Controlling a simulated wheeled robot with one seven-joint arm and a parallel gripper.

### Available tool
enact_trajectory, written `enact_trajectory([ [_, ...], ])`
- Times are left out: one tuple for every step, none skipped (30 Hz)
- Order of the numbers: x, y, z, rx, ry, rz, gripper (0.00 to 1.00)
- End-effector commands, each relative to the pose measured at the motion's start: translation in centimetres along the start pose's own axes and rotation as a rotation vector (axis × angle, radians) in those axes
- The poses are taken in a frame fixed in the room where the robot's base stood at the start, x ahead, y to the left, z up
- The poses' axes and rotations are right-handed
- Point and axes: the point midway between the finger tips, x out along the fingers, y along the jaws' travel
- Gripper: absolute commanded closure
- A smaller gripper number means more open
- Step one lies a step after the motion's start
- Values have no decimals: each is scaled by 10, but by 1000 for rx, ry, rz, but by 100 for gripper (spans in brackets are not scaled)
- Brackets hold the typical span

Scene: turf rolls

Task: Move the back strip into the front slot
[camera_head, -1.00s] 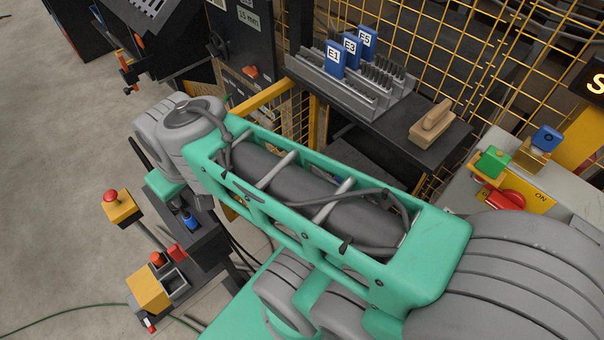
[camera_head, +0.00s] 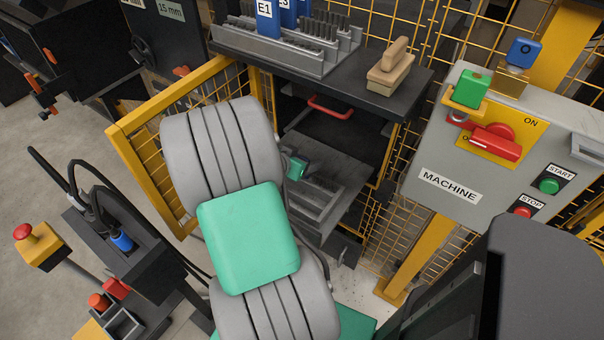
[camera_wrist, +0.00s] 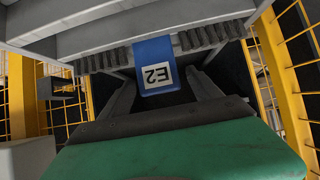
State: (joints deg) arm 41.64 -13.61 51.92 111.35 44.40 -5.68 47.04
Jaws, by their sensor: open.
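In the wrist view a blue block labelled E2 (camera_wrist: 157,68), its label upside down, sits in a row of dark toothed pieces (camera_wrist: 215,37) along a grey stepped rail (camera_wrist: 150,20). My gripper (camera_wrist: 165,88) is open; its two dark fingers reach up on either side of the block, with no grip on it visible. In the head view my arm hides most of my gripper, which is inside the dark bay under the shelf. Blue tags E1 (camera_head: 266,12) and E3 stand in a grey rack (camera_head: 305,58) on the shelf. I cannot tell which piece is the back strip or where the front slot is.
A wooden-handled block (camera_head: 391,68) lies on the dark shelf (camera_head: 370,100). Grey stepped plates (camera_head: 325,195) lie inside the bay. Yellow mesh fencing (camera_head: 170,125) borders its left side. A grey machine panel (camera_head: 415,165) with a red switch (camera_head: 490,143) stands to the right.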

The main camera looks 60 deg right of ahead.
Motion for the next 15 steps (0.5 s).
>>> enact_trajectory([
  [9,2,1,0,-1,5,27],
  [13,1,0,0,-1,4,27],
  [17,1,0,0,-1,2,27],
  [18,1,0,0,-1,1,27],
  [19,0,0,0,-1,0,27],
  [20,0,0,-1,0,0,27],
  [19,0,0,-1,0,-1,27],
  [19,0,0,-1,0,-1,27],
  [19,0,0,-1,-1,-1,27],
  [19,0,0,-1,-1,-1,27],
  [19,0,0,-1,-1,-1,29],
  [19,0,0,-1,-1,-1,32],
  [19,0,0,-1,-1,-1,35],
  [19,0,0,-1,-1,-1,37],
  [19,0,0,-1,-1,-1,40],
])
